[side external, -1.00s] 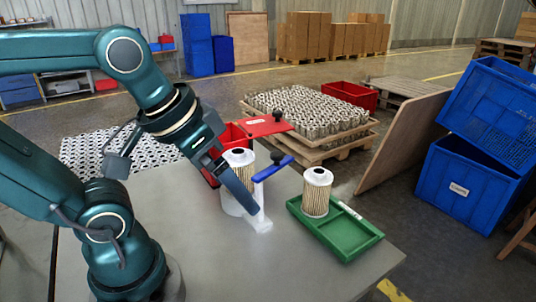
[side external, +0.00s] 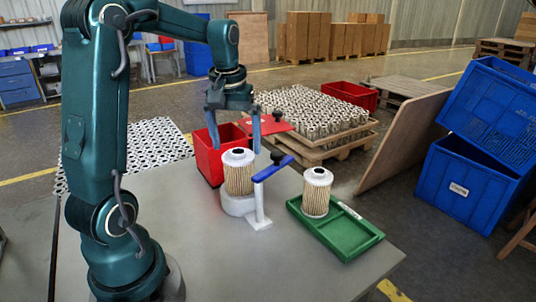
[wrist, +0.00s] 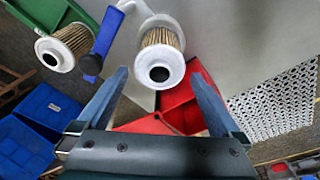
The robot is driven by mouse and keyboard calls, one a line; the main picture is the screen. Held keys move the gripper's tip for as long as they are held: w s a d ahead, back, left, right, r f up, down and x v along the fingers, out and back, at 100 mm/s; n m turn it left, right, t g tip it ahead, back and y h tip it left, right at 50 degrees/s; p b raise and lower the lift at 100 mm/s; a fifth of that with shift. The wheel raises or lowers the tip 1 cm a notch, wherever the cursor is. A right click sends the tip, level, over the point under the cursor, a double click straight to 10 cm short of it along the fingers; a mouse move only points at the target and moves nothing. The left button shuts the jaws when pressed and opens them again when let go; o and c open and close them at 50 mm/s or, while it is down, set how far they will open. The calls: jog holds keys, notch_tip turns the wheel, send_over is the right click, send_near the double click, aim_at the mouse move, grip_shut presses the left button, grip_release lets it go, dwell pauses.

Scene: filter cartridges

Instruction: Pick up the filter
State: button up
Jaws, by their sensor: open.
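One filter (side external: 238,178), with a pleated tan body and white end caps, stands upright on a white round holder (side external: 236,207). It is in the wrist view too (wrist: 162,38), its open top facing the camera. Beside it is a blue lever (side external: 272,168) with a black knob on a white post. A second filter (side external: 316,199) stands upright in a green tray (side external: 350,240); it is at upper left in the wrist view (wrist: 72,38). My gripper (side external: 237,149) points down, open and empty, above and slightly behind the holder's filter, its fingertips near the cap's height. I cannot tell whether they touch it.
A red bin (side external: 207,162) stands just behind the holder, with a red panel (side external: 265,125) near it. Many filters fill a pallet (side external: 310,150) beyond the table. Blue crates (side external: 465,185) stand at right. The grey table front (side external: 230,265) is clear.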

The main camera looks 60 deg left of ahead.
jog(key=f, duration=0.6)
jog(key=w+a+f, duration=0.1)
jog(key=f, duration=0.1)
jog(key=shift+f, duration=0.4)
jog(key=shift+c, duration=0.3)
jog(key=c, duration=1.2)
jog(key=shift+r, duration=0.5)
notch_tip(320, 180, up, 4)
jog(key=shift+s+a+f, duration=0.1)
jog(key=shift+f, duration=0.1)
jog(key=s+a+r, duration=0.6)
jog(key=s, duration=0.3)
jog(key=m, duration=0.4)
send_over(237, 150)
jog(key=s+d, duration=0.2)
jog(key=s, duration=0.1)
jog(key=d+m, duration=0.1)
jog(key=d, duration=0.3)
jog(key=w+d+m, duration=0.1)
jog(key=d+m, duration=0.1)
jog(key=d, duration=0.2)
jog(key=d+m+h, duration=0.1)
jog(key=d+m, duration=0.1)
jog(key=d, duration=0.2)
jog(key=shift+w+d+r+t, duration=0.1)
jog(key=shift+w+r+t, duration=0.1)
jog(key=shift+t, duration=0.1)
